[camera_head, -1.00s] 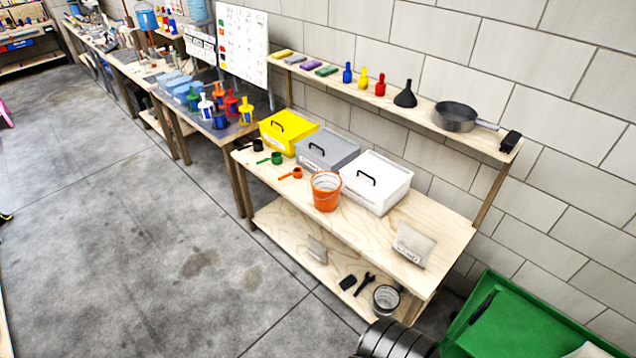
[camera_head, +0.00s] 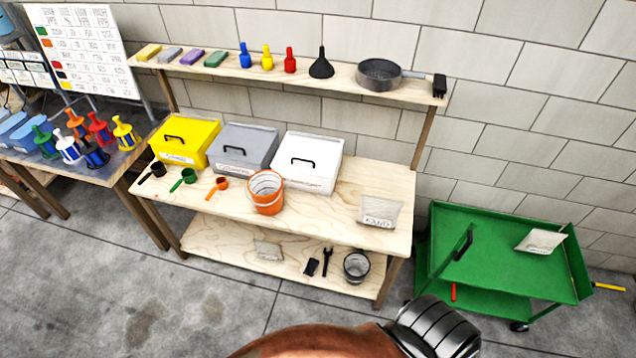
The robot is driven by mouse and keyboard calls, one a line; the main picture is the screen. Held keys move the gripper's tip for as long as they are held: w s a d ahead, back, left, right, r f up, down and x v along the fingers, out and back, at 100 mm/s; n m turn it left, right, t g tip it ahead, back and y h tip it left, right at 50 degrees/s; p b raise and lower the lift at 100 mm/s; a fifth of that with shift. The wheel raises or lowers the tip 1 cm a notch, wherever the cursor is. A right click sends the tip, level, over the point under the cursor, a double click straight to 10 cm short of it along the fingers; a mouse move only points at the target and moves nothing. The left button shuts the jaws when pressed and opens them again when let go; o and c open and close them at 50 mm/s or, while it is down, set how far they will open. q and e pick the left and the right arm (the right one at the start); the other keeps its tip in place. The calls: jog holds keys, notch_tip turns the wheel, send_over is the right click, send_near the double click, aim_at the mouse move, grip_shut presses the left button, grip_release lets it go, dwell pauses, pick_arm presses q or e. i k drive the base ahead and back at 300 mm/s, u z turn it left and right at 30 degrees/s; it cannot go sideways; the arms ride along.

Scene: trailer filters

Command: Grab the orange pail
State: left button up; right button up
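The orange pail (camera_head: 266,193) stands upright on the front part of the wooden workbench top (camera_head: 330,215), in front of the grey and white boxes. Its white inside shows from above and nothing touches it. One of my arm parts shows at the bottom centre, well in front of the bench. No gripper fingers show in the view, so neither gripper is seen.
A yellow box (camera_head: 185,142), grey box (camera_head: 243,148) and white box (camera_head: 307,162) stand behind the pail. An orange scoop (camera_head: 218,187) lies left of it, a labelled bag (camera_head: 380,211) to the right. A green cart (camera_head: 500,260) stands right of the bench. Floor in front is clear.

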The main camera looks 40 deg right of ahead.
aim_at(265, 187)
jog(key=z, duration=0.95)
jog(key=i, duration=0.85)
jog(key=z, duration=0.75)
